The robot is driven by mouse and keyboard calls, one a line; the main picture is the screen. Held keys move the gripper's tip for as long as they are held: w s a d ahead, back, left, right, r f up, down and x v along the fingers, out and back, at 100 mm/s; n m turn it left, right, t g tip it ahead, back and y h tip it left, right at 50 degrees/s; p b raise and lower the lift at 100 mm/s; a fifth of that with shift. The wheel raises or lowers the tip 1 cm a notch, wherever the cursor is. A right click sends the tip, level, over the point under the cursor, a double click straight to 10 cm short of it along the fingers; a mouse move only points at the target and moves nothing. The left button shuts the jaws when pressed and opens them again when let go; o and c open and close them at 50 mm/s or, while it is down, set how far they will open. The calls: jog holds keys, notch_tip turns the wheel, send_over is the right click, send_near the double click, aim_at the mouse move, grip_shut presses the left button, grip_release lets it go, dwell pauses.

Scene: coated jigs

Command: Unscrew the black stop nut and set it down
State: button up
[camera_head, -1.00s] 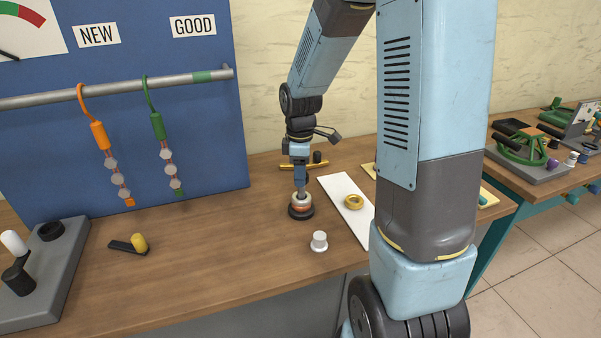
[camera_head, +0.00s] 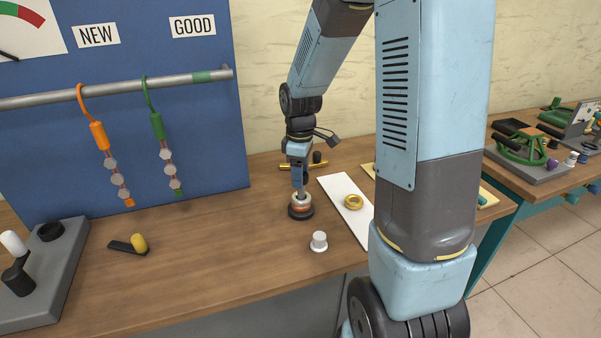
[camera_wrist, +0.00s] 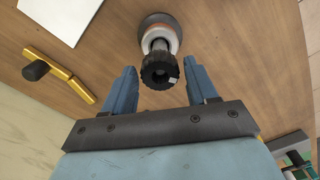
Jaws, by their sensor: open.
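The black stop nut (camera_wrist: 158,72) is a ribbed black piece at the top of a post, with a small pale mark on its face. It stands on a jig with a dark round base (camera_head: 301,212) and white and copper-coloured rings. My gripper (camera_wrist: 161,82) is open, with one blue finger on each side of the nut and a visible gap on both sides. In the head view my gripper (camera_head: 299,186) is right over the jig, pointing down, and the nut is hard to make out there.
A white strip (camera_head: 334,189) with a gold ring (camera_head: 353,202) lies right of the jig. A white knob (camera_head: 319,241) stands in front. A yellow bar with a black knob (camera_wrist: 60,75) lies behind. Bare wood lies between.

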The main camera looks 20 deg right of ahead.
jog(key=shift+m, duration=0.7)
jog(key=shift+m, duration=0.8)
jog(key=shift+m, duration=0.9)
jog(key=shift+m, duration=0.9)
jog(key=shift+d+m, duration=0.1)
jog(key=shift+m, duration=0.7)
